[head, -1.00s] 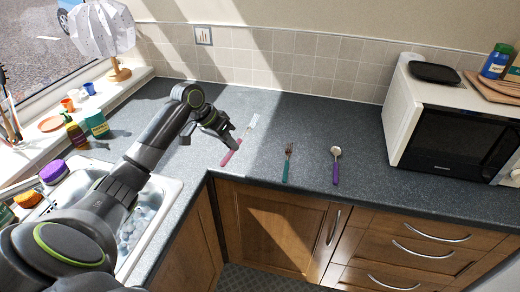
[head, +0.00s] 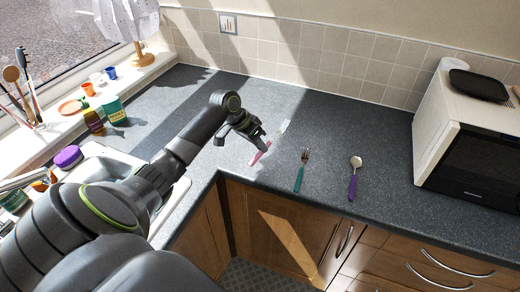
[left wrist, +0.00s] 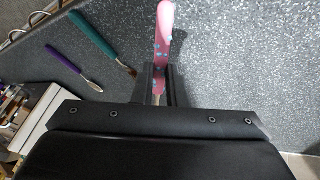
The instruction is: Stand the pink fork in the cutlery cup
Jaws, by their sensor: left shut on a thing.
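The pink fork (head: 260,153) lies on the dark worktop near its inner corner. Its pale far end catches the sun, and its tines cannot be made out. My left gripper (head: 256,143) is down over it, shut on its pink handle. In the left wrist view the spotted pink handle (left wrist: 164,35) stands out from between the fingers (left wrist: 159,78). The rest of the fork is mostly hidden by the gripper there. I cannot pick out a cutlery cup for certain. My right gripper is not in view.
A teal-handled fork (head: 301,172) and a purple-handled spoon (head: 353,180) lie to the right. A white microwave (head: 465,140) stands farther right. The sink (head: 95,152) is at left. Brushes (head: 25,95) stand on the windowsill. The worktop behind the cutlery is clear.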

